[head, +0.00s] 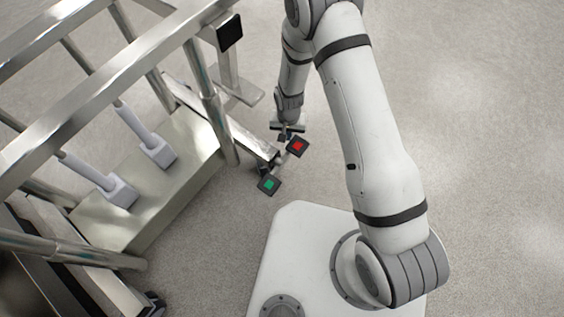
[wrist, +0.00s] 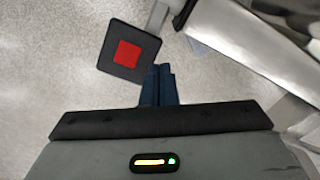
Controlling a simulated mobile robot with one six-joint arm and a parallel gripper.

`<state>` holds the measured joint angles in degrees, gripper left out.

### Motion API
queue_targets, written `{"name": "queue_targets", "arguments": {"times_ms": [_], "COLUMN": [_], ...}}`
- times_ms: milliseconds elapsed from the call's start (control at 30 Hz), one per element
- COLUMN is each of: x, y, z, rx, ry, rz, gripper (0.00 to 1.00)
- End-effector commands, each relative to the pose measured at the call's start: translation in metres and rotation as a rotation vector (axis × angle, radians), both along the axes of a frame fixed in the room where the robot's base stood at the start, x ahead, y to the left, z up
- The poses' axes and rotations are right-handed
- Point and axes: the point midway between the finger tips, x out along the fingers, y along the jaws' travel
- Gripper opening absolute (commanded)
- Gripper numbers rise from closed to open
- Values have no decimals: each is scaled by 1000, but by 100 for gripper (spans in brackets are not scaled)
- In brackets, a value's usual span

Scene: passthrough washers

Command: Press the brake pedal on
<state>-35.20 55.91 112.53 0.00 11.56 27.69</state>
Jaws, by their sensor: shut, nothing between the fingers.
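The brake has two dark square pedals at the foot of a steel cart leg. The red-marked pedal (head: 297,146) is the upper one in the head view, and the green-marked pedal (head: 269,184) is lower and to its left. My gripper (head: 287,133) is just above and left of the red pedal in the head view, close to it. In the wrist view the red pedal (wrist: 129,50) lies left of and beyond my shut, empty fingertips (wrist: 159,70). Whether they touch cannot be told. The green pedal is not visible in the wrist view.
The steel cart frame (head: 100,74) with rails and posts stands on the left, close to my gripper. Its lower steel shelf (head: 187,163) carries pale fittings (head: 157,150). A steel bar (wrist: 245,35) crosses the upper right of the wrist view. The grey floor (head: 480,120) on the right is clear.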

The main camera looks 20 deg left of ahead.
Motion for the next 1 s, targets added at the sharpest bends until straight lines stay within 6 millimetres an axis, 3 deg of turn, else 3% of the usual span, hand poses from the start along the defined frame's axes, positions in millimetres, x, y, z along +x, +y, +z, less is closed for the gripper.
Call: {"name": "queue_targets", "arguments": {"times_ms": [1000], "x": [0], "y": [0], "z": [-16], "rx": [0], "ry": [0], "rz": [1], "gripper": [0]}}
